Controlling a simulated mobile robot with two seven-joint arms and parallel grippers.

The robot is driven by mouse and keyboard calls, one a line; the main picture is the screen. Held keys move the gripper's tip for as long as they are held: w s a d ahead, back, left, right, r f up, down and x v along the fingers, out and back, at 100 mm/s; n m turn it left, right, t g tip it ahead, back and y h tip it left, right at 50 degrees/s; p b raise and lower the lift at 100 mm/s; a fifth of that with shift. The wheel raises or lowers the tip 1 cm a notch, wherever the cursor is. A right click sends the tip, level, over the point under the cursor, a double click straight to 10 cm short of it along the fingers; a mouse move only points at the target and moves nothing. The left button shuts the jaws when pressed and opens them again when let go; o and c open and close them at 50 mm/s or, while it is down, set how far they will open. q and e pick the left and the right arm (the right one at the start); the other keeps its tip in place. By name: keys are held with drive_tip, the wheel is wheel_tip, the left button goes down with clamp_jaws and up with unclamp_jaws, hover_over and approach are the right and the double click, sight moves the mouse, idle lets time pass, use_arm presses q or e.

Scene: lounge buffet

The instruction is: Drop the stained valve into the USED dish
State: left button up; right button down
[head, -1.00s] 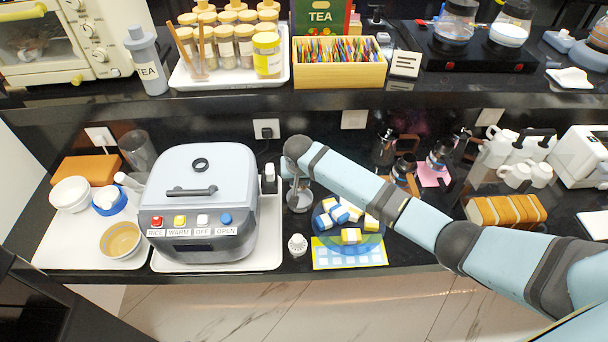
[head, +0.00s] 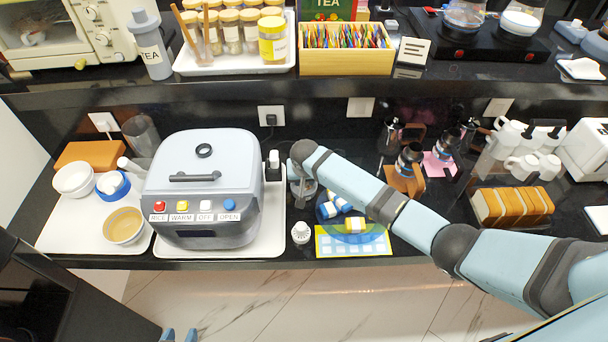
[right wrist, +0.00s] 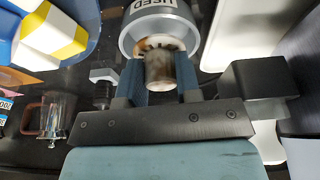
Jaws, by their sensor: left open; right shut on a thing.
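The stained valve (right wrist: 160,68), a small metal cylinder with brown marks at its upper end, is between the blue fingers of my right gripper (right wrist: 160,80) in the right wrist view. The round grey USED dish (right wrist: 128,38) shows just beyond it, its label upside down; the valve overlaps the dish's opening in the picture, and I cannot tell its height. In the head view my right gripper (head: 301,186) is right of the cooker, partly hidden by its own wrist. My left gripper (head: 180,335) is open and empty at the bottom edge, only its fingertips showing.
The grey cooker (head: 206,205) stands on a white tray at left. A white ribbed knob (head: 301,233) stands on the counter near its front edge.

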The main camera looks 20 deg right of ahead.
drive_tip(key=shift+f, duration=0.95)
drive_tip(key=c, duration=0.9)
unclamp_jaws()
drive_tip(key=shift+o, duration=0.2)
drive_tip(key=shift+r, duration=0.15)
drive_tip(key=shift+a+r, duration=0.1)
drive_tip(key=shift+r, duration=0.2)
drive_tip(key=shift+o, duration=0.6)
drive_tip(key=d+v, duration=0.1)
drive_tip(key=v, duration=1.2)
drive_tip(key=shift+s+a+b, duration=0.2)
drive_tip(key=shift+a+b, duration=0.15)
drive_tip(key=shift+a, duration=0.1)
drive_tip(key=shift+f, duration=0.1)
